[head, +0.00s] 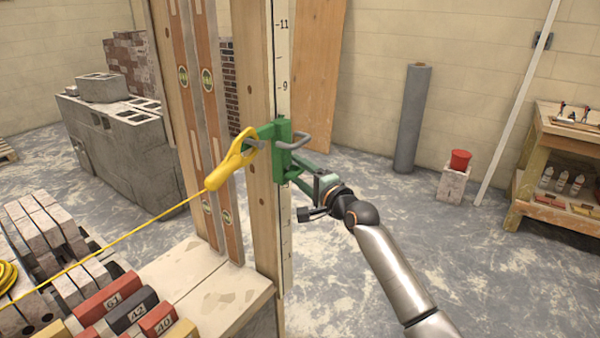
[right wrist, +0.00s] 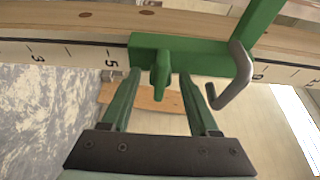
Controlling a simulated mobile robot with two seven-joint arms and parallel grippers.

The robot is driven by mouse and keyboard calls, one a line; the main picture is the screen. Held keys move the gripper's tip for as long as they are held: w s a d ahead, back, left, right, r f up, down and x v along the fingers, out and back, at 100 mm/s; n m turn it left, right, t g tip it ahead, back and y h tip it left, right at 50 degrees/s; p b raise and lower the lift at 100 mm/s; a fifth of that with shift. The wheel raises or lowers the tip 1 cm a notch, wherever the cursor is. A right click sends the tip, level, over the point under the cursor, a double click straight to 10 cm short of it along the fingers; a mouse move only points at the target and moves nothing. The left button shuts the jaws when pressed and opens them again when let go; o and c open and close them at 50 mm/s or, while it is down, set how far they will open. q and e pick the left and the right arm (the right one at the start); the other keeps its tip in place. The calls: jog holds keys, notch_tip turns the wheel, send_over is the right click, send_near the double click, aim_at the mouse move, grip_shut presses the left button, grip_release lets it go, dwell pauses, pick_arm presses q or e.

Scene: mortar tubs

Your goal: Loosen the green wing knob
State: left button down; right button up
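A green clamp (head: 279,145) with a grey bent handle (head: 310,140) sits on an upright timber post (head: 263,215) with a numbered scale. In the right wrist view the green wing knob (right wrist: 160,76) stands out from the clamp's green body (right wrist: 205,56), beside the grey handle (right wrist: 234,80). My right gripper (head: 296,174) is at the clamp in the head view. In the right wrist view its two green fingers (right wrist: 160,77) are apart, one on each side of the knob, with gaps visible. The knob is not clear in the head view. My left gripper is out of view.
A yellow line holder (head: 227,165) hangs at the clamp, its taut yellow string (head: 120,245) running to lower left. Spirit levels (head: 208,100) stand left of the post. Numbered blocks (head: 108,298) lie at lower left. A workbench (head: 548,150) stands right; the floor between is mostly clear.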

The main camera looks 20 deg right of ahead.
grip_shut()
